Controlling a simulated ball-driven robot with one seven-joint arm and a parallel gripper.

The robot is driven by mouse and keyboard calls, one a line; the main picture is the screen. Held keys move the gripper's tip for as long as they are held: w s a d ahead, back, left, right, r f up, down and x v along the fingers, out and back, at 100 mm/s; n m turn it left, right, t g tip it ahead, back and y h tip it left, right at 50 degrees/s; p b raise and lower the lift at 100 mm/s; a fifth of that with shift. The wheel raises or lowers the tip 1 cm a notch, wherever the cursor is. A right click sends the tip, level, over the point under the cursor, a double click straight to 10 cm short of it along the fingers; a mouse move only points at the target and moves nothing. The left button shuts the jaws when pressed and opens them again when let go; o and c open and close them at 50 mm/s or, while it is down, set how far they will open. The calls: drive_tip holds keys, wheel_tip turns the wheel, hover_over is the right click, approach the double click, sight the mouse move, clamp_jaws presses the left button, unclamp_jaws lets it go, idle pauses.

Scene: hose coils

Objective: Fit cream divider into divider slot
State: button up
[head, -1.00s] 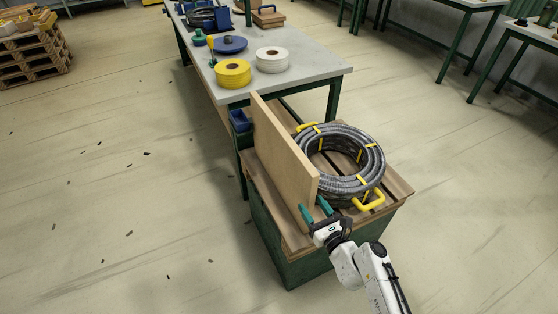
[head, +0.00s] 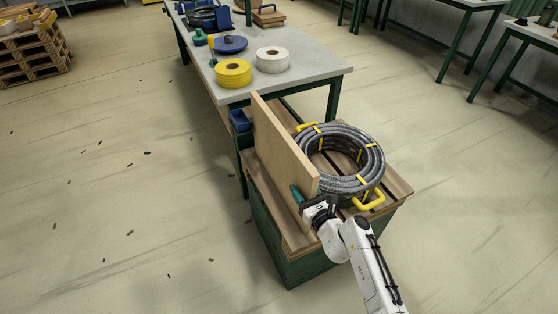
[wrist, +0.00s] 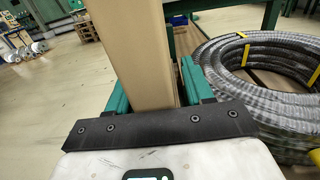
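The cream divider (head: 281,148) is a tall pale board standing on edge at the left side of the slatted crate top. It also fills the middle of the wrist view (wrist: 148,60). My gripper (head: 308,196) is at the board's near end, with one teal finger along its left face; the other is mostly hidden. In the wrist view the two fingers (wrist: 152,85) are on either side of the board's edge, the left one close against it. A narrow dark gap shows at the right finger, so the gripper looks open. I cannot make out the divider slot.
A grey hose coil (head: 345,160) with yellow ties lies on the crate top (head: 398,188), just right of the board. A blue bin (head: 240,121) is at the left. The workbench (head: 310,70) beyond holds yellow and white rolls.

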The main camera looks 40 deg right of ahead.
clamp_jaws()
drive_tip(key=shift+r, duration=0.2)
idle(0.4)
